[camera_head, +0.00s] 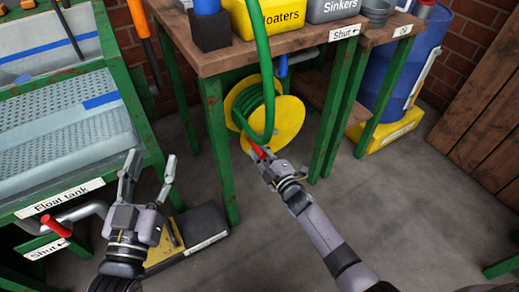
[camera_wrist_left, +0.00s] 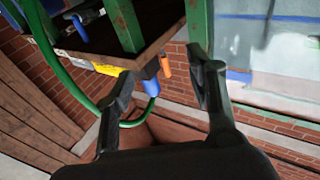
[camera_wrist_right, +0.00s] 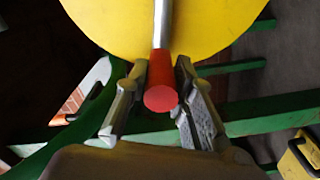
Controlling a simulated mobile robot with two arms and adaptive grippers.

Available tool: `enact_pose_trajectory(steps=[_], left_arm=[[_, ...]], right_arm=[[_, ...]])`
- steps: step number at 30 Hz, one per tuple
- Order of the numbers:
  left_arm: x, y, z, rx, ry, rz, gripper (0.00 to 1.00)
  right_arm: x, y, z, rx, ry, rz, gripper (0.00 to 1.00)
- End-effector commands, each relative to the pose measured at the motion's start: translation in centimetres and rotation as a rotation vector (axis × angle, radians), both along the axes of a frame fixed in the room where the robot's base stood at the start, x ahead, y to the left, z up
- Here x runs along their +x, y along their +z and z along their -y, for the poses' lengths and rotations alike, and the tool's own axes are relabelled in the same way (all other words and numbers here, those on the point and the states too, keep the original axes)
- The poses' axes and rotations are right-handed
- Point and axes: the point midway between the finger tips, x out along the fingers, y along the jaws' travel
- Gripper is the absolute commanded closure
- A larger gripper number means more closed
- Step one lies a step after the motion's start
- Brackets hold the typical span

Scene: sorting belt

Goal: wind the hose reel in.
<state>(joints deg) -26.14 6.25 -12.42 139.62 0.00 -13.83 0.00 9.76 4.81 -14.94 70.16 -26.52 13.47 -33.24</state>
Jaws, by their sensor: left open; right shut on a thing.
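The hose reel (camera_head: 289,121) has yellow discs and hangs under the wooden table. Several turns of green hose (camera_head: 247,104) lie on it, and one run of hose (camera_head: 262,50) rises in front of the table. My right gripper (camera_head: 262,160) is shut on the red crank handle (camera_head: 255,149) at the reel's front. In the right wrist view the red knob (camera_wrist_right: 161,97) sits between the fingers, on a grey rod before the yellow disc (camera_wrist_right: 205,25). My left gripper (camera_head: 149,172) is open and empty beside the float tank, apart from the reel.
The table (camera_head: 215,62) bears yellow and grey bins; its green legs flank the reel. The float tank (camera_head: 75,130) stands left, with a red-handled valve (camera_head: 56,226). A blue barrel (camera_head: 415,65) stands right on a yellow base. The floor (camera_head: 400,215) at right is clear.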

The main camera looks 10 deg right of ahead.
Motion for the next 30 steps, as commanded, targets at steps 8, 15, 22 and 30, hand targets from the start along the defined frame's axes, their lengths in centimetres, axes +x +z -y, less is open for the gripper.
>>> enact_pose_trajectory(steps=[8,15,22,30], left_arm=[[0.0,-3.3,-0.5,0.047,0.011,-0.18,0.5],[-0.2,-4.3,-0.6,0.06,0.014,-0.229,0.5],[-0.2,-4.4,-0.7,0.061,0.014,-0.233,0.5],[-0.2,-4.4,-0.7,0.06,0.014,-0.232,0.5]], right_arm=[[0.2,1.2,0.4,-0.006,-0.001,0.01,1.0],[0.3,1.3,0.5,-0.007,-0.001,0.011,1.0],[0.3,1.4,0.5,-0.007,-0.002,0.013,1.0],[0.3,1.3,0.5,-0.006,-0.003,0.012,0.68]])
